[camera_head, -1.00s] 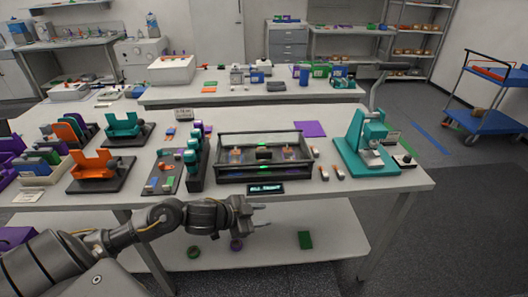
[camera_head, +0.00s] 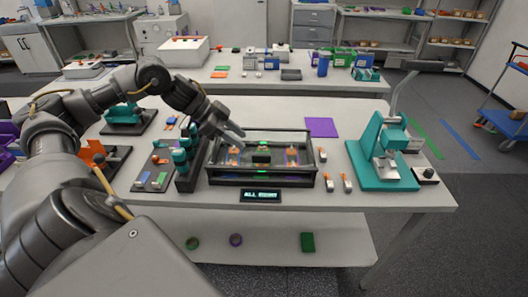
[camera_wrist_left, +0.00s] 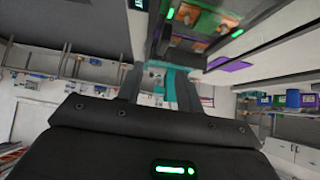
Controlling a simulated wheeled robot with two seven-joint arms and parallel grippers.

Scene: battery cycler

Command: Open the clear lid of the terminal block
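The terminal block (camera_head: 262,181) is a dark, low box at the middle of the table. Clear panels enclose it, with orange parts and a green light inside. I cannot tell the clear lid (camera_head: 270,139) apart from the other panels well enough to judge its angle. My left gripper (camera_head: 242,138) reaches in from the left, at the box's back-left upper corner. Its fingers are apart with nothing seen between them. I cannot tell whether a finger touches the lid. In the left wrist view, the box (camera_wrist_left: 200,30) is beyond the fingers at the top. My right gripper is not in view.
A small display (camera_head: 261,195) stands in front of the box. A dark and teal rack (camera_head: 188,160) is close on its left. A purple sheet (camera_head: 321,127) lies behind.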

